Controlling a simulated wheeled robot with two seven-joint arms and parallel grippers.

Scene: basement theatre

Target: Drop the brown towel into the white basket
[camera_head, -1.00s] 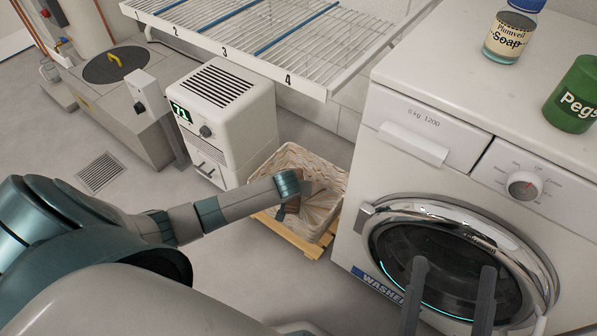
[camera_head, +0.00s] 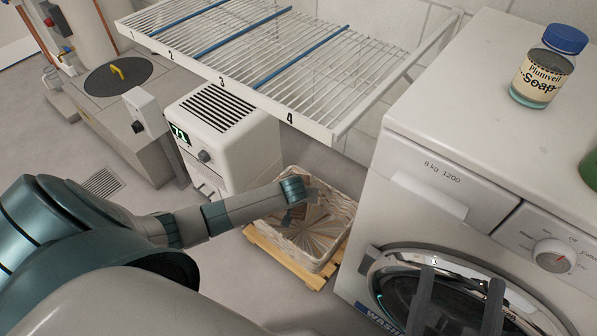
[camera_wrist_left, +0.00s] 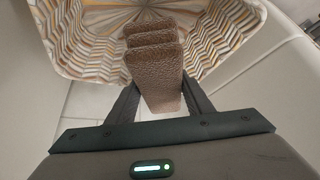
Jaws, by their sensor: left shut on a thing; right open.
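In the left wrist view the left gripper (camera_wrist_left: 157,100) is shut on the folded brown towel (camera_wrist_left: 153,62). The towel's far end overlaps the basket opening, with its near end between the fingers. My right gripper (camera_head: 461,277) is open and empty before the washer door.
The basket rests on a wooden pallet (camera_head: 283,263). A white washer (camera_head: 420,190) with a soap bottle (camera_head: 541,72) on top stands to the right. A white wire rack (camera_head: 270,60) spans above and behind. A white heater (camera_head: 225,140) stands left of the basket.

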